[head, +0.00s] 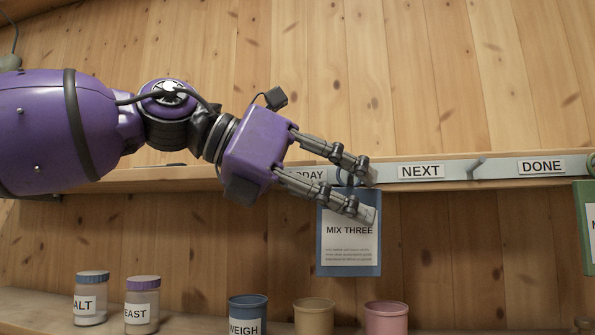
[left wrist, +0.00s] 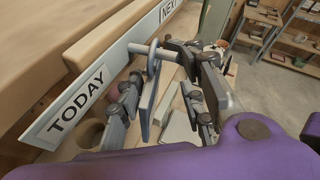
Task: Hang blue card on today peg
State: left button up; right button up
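The blue card (head: 348,268), marked MIX THREE, hangs upright below the rail. It shows nearly edge-on in the left wrist view (left wrist: 149,103). In that view its ring (left wrist: 153,58) appears to be around the today peg (left wrist: 137,47), beside the TODAY label (left wrist: 77,104). In the head view the TODAY label (head: 310,174) is partly hidden by my left gripper (head: 362,193). The gripper's fingers are apart, one on each side of the card's top in the left wrist view (left wrist: 160,80), with gaps visible. My right gripper is out of view.
The rail also bears NEXT (head: 421,171) and DONE (head: 542,167) labels. A green card (head: 584,230) hangs at the right edge. Below, a shelf holds SALT (head: 91,300) and YEAST (head: 142,305) jars, a blue WEIGH cup (head: 248,314), and tan (head: 314,316) and pink (head: 386,318) cups.

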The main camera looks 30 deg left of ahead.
pick_arm(q)
jog(key=v, duration=1.1)
jog(key=shift+f, duration=0.1)
